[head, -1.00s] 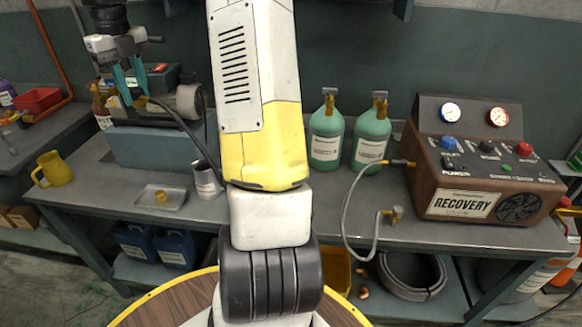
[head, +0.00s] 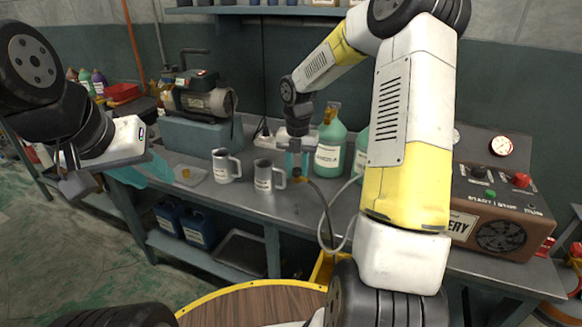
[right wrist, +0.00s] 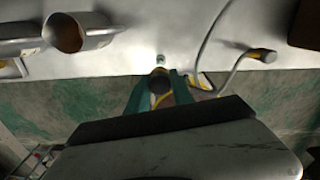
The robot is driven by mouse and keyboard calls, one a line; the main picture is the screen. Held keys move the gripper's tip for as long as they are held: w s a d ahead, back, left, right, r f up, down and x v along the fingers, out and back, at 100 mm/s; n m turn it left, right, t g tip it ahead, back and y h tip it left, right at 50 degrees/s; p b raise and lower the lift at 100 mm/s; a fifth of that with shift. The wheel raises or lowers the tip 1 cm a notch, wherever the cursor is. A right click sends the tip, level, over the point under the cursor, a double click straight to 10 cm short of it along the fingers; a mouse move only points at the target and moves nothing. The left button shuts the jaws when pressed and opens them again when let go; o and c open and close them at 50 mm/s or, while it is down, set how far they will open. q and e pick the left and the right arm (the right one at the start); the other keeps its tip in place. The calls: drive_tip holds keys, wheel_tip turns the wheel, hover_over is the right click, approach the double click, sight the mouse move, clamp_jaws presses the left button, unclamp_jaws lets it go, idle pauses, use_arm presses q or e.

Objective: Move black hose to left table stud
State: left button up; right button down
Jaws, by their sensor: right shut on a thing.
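My right gripper (head: 294,170) is in front of the green bottles, low over the workbench. In the right wrist view its teal fingers (right wrist: 159,90) are closed around the dark end of the black hose. The black hose (head: 328,212) hangs from the gripper and curves down past the bench's front edge. A small pale green round spot (right wrist: 160,58), possibly a table stud, lies just beyond the fingertips. I cannot tell whether the hose end touches it. My left gripper (head: 145,170) is at the left, in front of the bench; its finger opening is unclear.
Two grey mugs (head: 222,166) (head: 265,176) stand left of the right gripper. Green bottles (head: 330,146) stand behind; the recovery unit (head: 503,215) is right. A grey hose (right wrist: 208,38) with brass end (right wrist: 262,55) lies close right.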

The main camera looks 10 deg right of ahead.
drive_tip(key=f, duration=0.2)
drive_tip(key=shift+s+f+m, duration=0.25)
drive_tip(key=shift+f+m, duration=0.05)
drive_tip(key=shift+w+f, duration=0.1)
drive_tip(key=shift+f, duration=2.8)
drive_tip(key=shift+a+f, duration=0.1)
drive_tip(key=shift+f, duration=0.7)
drive_tip(key=c, duration=1)
unclamp_jaws()
drive_tip(key=shift+c, duration=0.2)
